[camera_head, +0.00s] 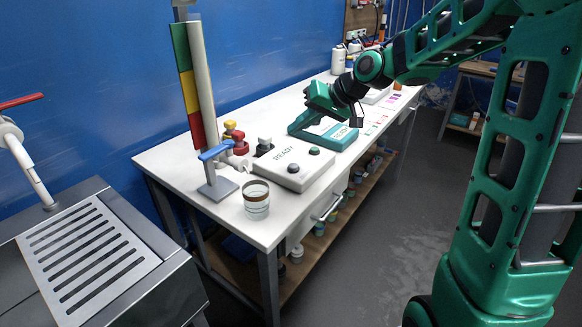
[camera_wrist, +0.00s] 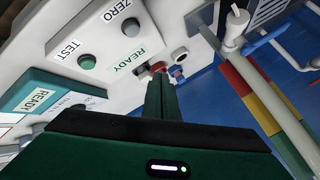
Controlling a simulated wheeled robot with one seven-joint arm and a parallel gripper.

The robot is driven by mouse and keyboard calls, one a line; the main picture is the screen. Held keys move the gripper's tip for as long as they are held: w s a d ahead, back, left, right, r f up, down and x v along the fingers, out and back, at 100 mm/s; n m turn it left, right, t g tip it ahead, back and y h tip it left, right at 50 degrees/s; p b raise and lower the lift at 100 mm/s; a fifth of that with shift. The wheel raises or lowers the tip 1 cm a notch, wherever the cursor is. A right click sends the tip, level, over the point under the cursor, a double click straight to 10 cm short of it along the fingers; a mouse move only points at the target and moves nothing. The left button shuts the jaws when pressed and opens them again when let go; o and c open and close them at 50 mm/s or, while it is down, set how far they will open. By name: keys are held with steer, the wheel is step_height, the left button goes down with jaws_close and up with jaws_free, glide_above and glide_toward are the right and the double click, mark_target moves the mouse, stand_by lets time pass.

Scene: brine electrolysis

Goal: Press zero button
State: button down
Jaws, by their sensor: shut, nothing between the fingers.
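The white READY box (camera_head: 290,165) stands on the bench and carries two buttons. The grey button (camera_head: 293,168) is beside the ZERO label (camera_wrist: 122,7) in the wrist view, where this zero button (camera_wrist: 131,27) shows near the top. The dark green button (camera_wrist: 87,62) is beside the TEST label. My gripper (camera_wrist: 161,78) is shut and empty; its fingers point up the wrist view, right of and below the zero button, apart from it. In the head view my gripper (camera_head: 320,98) is above the bench, behind and right of the READY box.
A teal READY device (camera_head: 335,136) stands right of the box, under my gripper. A glass beaker (camera_head: 256,200) is at the near bench edge. A blue-topped stand (camera_head: 216,165), red and yellow knobs and a tall coloured column (camera_head: 190,85) are left. A slatted sink is nearby.

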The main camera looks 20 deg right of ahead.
mark_target(297, 167)
steer(key=shift+f, duration=4.35)
steer(key=shift+f, duration=0.9)
steer(key=shift+r, duration=1)
steer(key=shift+r, duration=2.5)
steer(key=shift+s+d, duration=0.1)
